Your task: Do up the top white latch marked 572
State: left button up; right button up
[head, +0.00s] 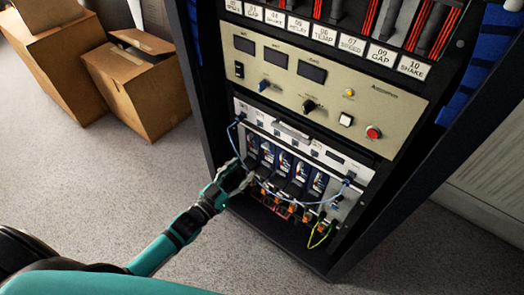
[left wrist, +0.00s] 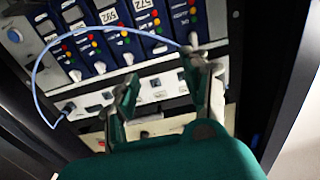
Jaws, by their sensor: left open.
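The blue module labelled 572 (left wrist: 145,14) stands in the row of blue modules at the top of the left wrist view, its label upside down there. A small pale piece, which looks like its white latch (left wrist: 160,48), sits at the module's lower end in that view; whether it is done up is too small to tell. My left gripper (left wrist: 163,72) is open and empty, fingers spread in front of this end of the row. In the head view the left gripper (head: 241,174) is at the left side of the module bay, and hides part of it.
A thin blue cable (left wrist: 38,62) loops across the modules. The rack (head: 205,100) has a beige control panel (head: 320,118) above the bay, with a red button (head: 373,132). Cardboard boxes (head: 140,90) stand at the left. The carpet between is clear.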

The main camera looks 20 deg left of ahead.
aim_at(265, 146)
pick_arm(q)
jog(key=b+x, duration=0.1)
jog(key=x, duration=0.9)
jog(key=shift+w, duration=0.25)
pick_arm(e)
jog(key=r, duration=0.2)
jog(key=w+r, duration=0.1)
jog(key=r, duration=0.2)
jog(key=shift+w+r, duration=0.2)
jog(key=shift+r, duration=0.1)
pick_arm(q)
jog(key=shift+d, duration=0.1)
grip_shut()
